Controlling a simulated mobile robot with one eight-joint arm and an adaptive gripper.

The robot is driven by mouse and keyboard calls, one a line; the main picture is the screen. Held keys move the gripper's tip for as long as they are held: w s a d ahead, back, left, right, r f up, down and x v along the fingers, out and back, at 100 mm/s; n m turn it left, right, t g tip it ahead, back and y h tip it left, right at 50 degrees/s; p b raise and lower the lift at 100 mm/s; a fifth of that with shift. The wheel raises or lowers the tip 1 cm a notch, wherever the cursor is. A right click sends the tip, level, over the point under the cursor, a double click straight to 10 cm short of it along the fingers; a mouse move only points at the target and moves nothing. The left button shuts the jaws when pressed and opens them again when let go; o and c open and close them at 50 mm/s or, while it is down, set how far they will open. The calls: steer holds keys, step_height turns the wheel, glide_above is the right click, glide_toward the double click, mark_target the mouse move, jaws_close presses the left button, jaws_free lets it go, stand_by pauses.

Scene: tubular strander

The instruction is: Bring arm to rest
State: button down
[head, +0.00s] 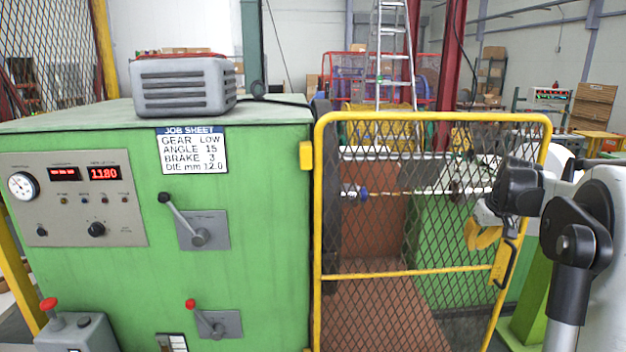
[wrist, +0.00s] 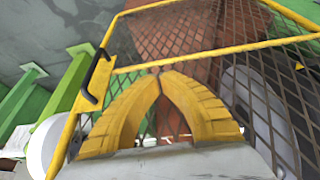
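My gripper (head: 484,236) with yellow fingers is at the right in the head view, in front of the yellow-framed mesh gate (head: 433,274) near its handle side. In the wrist view the two yellow fingers (wrist: 161,75) curve together and their tips meet, with nothing seen between them. The gate's black handle (wrist: 97,70) is to the left of the fingers, apart from them; it also shows in the head view (head: 509,264). My arm is bent at the right edge of the head view.
A green machine cabinet (head: 110,268) stands at the left with levers, a gauge panel (head: 75,200) and a job sheet (head: 191,150). A grey box (head: 184,86) sits on top. A ladder (head: 393,60) and red posts stand behind the gate.

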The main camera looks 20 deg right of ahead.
steer(key=s+a+r+n+b, duration=0.1)
steer(key=s+a, duration=0.2)
steer(key=a, duration=0.9)
steer(key=s+a+r+b, duration=0.1)
steer(key=s+a, duration=0.3)
steer(key=a, duration=0.9)
steer(key=s+a+f+t+b, duration=0.1)
steer(key=s+a+f, duration=0.4)
steer(key=s+a, duration=0.2)
steer(key=s+a+f+n+t+y+b, duration=0.1)
steer(key=s+a+f, duration=0.4)
steer(key=s+a, duration=0.3)
steer(key=shift+s+a+n+t+b, duration=0.3)
steer(key=shift+a, duration=0.6)
